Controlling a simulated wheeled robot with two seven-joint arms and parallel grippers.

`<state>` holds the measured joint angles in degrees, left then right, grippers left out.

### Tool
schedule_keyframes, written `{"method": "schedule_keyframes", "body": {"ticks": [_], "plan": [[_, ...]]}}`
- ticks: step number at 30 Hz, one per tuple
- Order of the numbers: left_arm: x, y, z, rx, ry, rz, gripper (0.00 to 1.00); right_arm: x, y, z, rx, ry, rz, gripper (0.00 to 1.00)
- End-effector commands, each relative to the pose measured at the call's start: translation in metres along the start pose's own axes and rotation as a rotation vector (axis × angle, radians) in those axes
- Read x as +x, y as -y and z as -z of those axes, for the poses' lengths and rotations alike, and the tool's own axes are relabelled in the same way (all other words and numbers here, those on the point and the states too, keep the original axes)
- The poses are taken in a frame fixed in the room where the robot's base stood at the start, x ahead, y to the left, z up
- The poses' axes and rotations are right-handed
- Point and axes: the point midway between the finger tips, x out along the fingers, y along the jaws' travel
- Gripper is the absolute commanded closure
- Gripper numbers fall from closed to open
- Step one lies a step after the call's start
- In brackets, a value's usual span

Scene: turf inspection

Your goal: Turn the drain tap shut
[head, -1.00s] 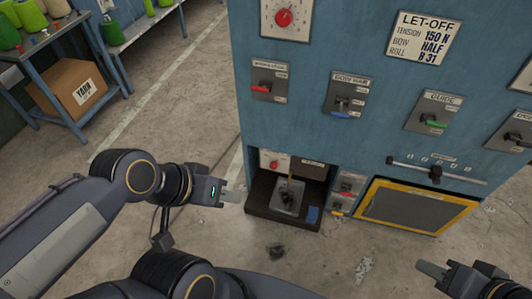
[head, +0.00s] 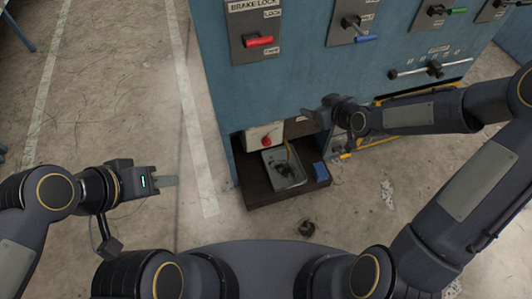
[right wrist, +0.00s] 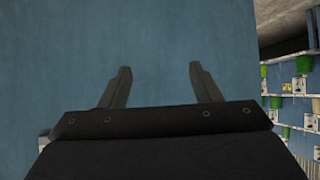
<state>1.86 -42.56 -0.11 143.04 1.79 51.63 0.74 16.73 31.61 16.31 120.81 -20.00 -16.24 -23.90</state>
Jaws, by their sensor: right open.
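A low dark recess (head: 262,195) opens at the foot of the blue machine. Inside it a red knob (head: 267,141) sits on a pale panel, in front of which lies a grey tray (head: 299,181) with dark parts and a thin yellowish stem. I cannot tell for sure which part is the drain tap. My right gripper (head: 314,114) is above and slightly right of the recess, close to the machine's face; the right wrist view shows its fingers (right wrist: 160,86) apart and empty before a blue surface. My left gripper (head: 168,181) is left of the recess, over bare floor, seen edge-on.
The blue machine (head: 285,88) carries a brake lock lever (head: 258,41) with a red grip, a blue-tipped lever (head: 365,38) and a slider (head: 434,69). A blue block (head: 320,170) sits at the recess's right. A dark lump (head: 306,229) lies on the floor.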

Motion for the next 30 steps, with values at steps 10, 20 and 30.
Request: {"method": "schedule_keyframes", "body": {"ticks": [10, 20, 30], "plan": [[0.096, 0.044, -0.049, 0.000, 0.000, 0.000, 0.64, 0.198, 0.066, -0.133, 0.060, -0.412, 0.038, 0.43], [0.136, 0.062, -0.068, 0.000, 0.000, 0.000, 0.64, 0.252, 0.097, -0.208, 0.218, -0.631, -0.125, 0.43], [0.147, 0.067, -0.074, 0.000, 0.000, 0.000, 0.64, 0.281, 0.092, -0.195, 0.233, -0.654, -0.154, 0.43]]}}
